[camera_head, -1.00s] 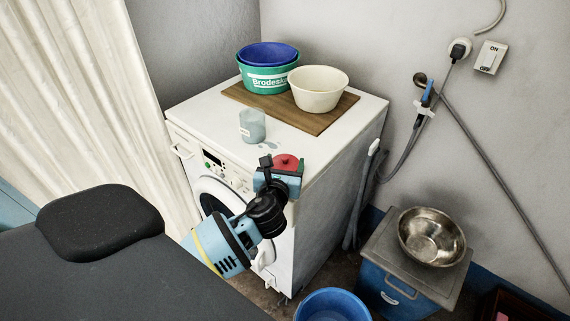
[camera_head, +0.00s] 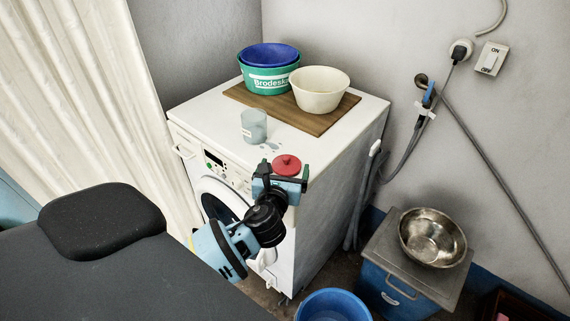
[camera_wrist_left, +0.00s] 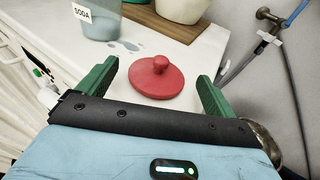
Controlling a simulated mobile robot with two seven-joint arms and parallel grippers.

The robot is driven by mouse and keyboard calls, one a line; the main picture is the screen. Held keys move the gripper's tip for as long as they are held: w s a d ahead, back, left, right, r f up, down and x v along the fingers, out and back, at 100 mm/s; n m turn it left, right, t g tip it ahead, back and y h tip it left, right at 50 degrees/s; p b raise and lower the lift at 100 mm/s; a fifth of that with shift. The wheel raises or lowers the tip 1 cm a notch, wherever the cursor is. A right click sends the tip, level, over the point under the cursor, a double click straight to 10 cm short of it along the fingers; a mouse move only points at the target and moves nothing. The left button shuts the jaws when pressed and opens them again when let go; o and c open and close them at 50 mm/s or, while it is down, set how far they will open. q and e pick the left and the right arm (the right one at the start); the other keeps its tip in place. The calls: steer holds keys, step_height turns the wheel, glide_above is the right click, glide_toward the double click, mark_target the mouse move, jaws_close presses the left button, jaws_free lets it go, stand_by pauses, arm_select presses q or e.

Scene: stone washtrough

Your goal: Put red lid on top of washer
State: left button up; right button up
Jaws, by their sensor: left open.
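The red lid (camera_head: 286,165) lies on the white top of the washer (camera_head: 212,124), near its front right corner. It is round with a knob on top. In the left wrist view the lid (camera_wrist_left: 157,77) sits beyond the fingertips, between their lines. My left gripper (camera_head: 281,172) is at the front edge of the washer top, just in front of the lid. Its green fingers are spread apart and empty, also in the left wrist view (camera_wrist_left: 160,76). My right gripper is not in view.
A translucent cup labelled SODA (camera_head: 254,126) stands on the washer behind the lid. A wooden board (camera_head: 312,122) carries a cream bowl (camera_head: 319,89) and nested green and blue tubs (camera_head: 268,78).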

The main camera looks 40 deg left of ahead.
arm_select(q)
steer(key=v, duration=0.9)
steer(key=shift+s, duration=0.3)
steer(key=shift+d, duration=0.15)
steer(key=s+d+f+n+g+h, duration=0.3)
steer(key=s+f+n, duration=0.4)
steer(key=f, duration=0.2)
steer(key=s+d+f+n+g+h, duration=0.2)
steer(key=s+d+f+n+h, duration=0.1)
steer(key=s+f+n, duration=0.5)
steer(key=s+d+f+n+g+h, duration=0.1)
steer(key=s+f+n, duration=0.2)
steer(key=s+n, duration=0.4)
steer(key=s+d+f+n+g+h, duration=0.1)
steer(key=s+d+f+n, duration=0.1)
steer(key=s+f+n, duration=0.2)
steer(key=s+n, duration=0.3)
steer(key=s, duration=0.2)
steer(key=shift+d+f+h, duration=0.25)
steer(key=shift+d+h, duration=0.05)
